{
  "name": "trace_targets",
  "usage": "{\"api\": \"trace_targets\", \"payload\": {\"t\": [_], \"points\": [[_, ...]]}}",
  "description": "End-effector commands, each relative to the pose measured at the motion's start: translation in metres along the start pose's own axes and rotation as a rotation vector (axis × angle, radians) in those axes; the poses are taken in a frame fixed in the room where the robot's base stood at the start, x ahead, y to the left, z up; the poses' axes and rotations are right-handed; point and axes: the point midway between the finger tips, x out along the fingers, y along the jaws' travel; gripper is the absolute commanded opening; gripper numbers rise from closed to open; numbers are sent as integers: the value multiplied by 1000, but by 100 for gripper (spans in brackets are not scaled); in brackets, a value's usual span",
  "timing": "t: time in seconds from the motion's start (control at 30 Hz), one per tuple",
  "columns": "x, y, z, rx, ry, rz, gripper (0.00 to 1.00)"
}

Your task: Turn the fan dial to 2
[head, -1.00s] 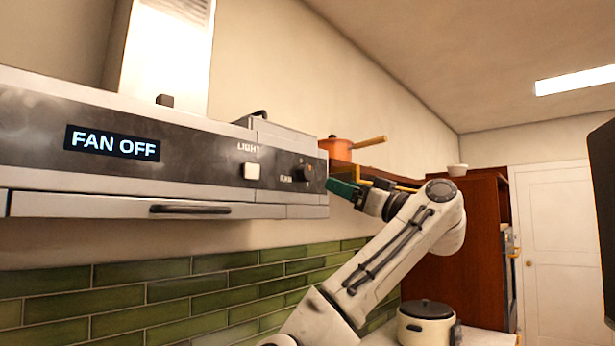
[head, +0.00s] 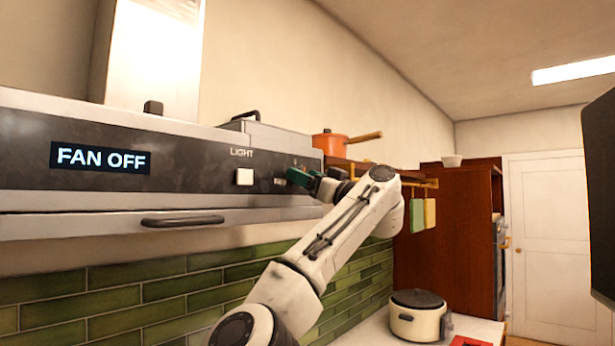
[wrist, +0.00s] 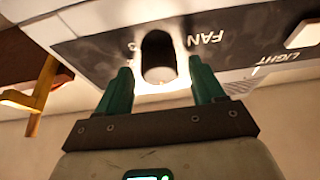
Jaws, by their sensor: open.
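The fan dial (wrist: 158,58) is a dark round knob on the hood's black front panel, beside the word FAN, which appears upside down in the wrist view. My gripper (wrist: 162,80) is open, with one green finger on each side of the dial. I cannot tell whether the fingers touch it. In the head view my gripper (head: 298,178) is at the right end of the hood panel and hides the dial. The display (head: 100,158) reads FAN OFF.
The white light button (head: 244,177) is left of my gripper. A bar handle (head: 186,221) runs along the hood's lower edge. An orange pot (head: 333,144) stands on a shelf to the right.

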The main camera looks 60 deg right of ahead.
Motion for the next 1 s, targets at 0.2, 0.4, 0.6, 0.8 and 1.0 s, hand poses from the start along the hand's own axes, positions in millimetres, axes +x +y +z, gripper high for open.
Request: {"api": "trace_targets", "payload": {"t": [0.2,0.4,0.6,0.8,1.0], "points": [[0,0,0,0,0,-1,53],[0,0,0,0,0,-1,34],[0,0,0,0,0,-1,14],[-1,0,1,8,-1,3,13],[-2,0,5,66,-3,29,13]]}}
